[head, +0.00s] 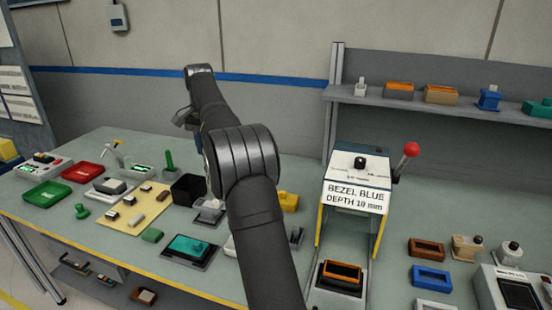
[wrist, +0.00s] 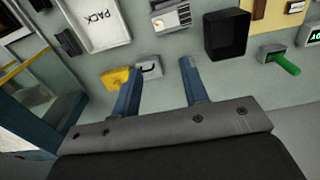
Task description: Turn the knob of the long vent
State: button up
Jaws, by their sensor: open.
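My gripper (wrist: 160,68) shows in the wrist view with its two blue fingers apart and nothing between them. In the head view my arm hides much of the middle of the bench, and I cannot make out the fingers. A grey slatted piece (wrist: 172,17), perhaps a vent, lies beyond the fingertips in the wrist view; it is partly hidden by my arm in the head view (head: 208,212). I cannot tell whether it is the long vent, and no knob on it is clear. A small grey piece with a dark hook shape (wrist: 148,68) appears near the left fingertip.
A yellow block (wrist: 117,78) lies beside the grey hooked piece. A black bin (wrist: 228,35), a white PACK tray (wrist: 95,22) and a green-handled tool (wrist: 285,63) surround the area. A press with a red-knobbed lever (head: 411,150) stands to the right in the head view.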

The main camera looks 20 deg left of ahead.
notch_tip(320, 180, down, 10)
jog(key=shift+d+f, duration=0.1)
jog(key=shift+f, duration=0.05)
notch_tip(320, 180, up, 11)
jog(key=s+d+m, duration=0.2)
jog(key=d+m, duration=0.2)
jog(key=d, duration=1.7)
jog(key=shift+d+r, duration=0.25)
jog(key=shift+d, duration=0.15)
jog(key=shift+o, duration=0.2)
jog(key=shift+s, duration=0.1)
